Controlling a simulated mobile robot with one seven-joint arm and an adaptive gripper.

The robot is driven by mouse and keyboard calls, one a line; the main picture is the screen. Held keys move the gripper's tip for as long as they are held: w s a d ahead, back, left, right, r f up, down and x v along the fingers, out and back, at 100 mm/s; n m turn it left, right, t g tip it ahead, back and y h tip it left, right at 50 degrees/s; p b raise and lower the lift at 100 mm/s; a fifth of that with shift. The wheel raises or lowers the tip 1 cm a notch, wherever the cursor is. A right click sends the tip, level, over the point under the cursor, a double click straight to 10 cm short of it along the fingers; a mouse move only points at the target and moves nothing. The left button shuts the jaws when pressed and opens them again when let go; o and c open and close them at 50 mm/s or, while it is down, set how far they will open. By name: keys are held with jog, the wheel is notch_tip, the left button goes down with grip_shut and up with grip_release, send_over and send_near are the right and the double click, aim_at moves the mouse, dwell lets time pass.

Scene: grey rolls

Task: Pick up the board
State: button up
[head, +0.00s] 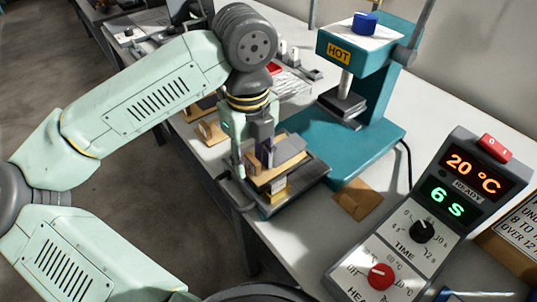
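My gripper (254,160) points down over a dark flat base (311,178) near the table's front edge. A light wooden board-like piece (264,178) with a grey part lies at the fingertips, above the base. The fingers partly cover it, and I cannot tell whether they grip it or only stand beside it. A small brown flat square (357,200) lies on the table to the right, apart from my gripper. I cannot tell for certain which piece is the board.
A teal press (345,140) marked HOT stands behind and right of my gripper. A grey control box (430,225) showing 20 °C and 6 S is at the right. Wooden pieces (211,130) lie left of my gripper. White table shows around the brown square.

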grip_shut()
dwell(0.4)
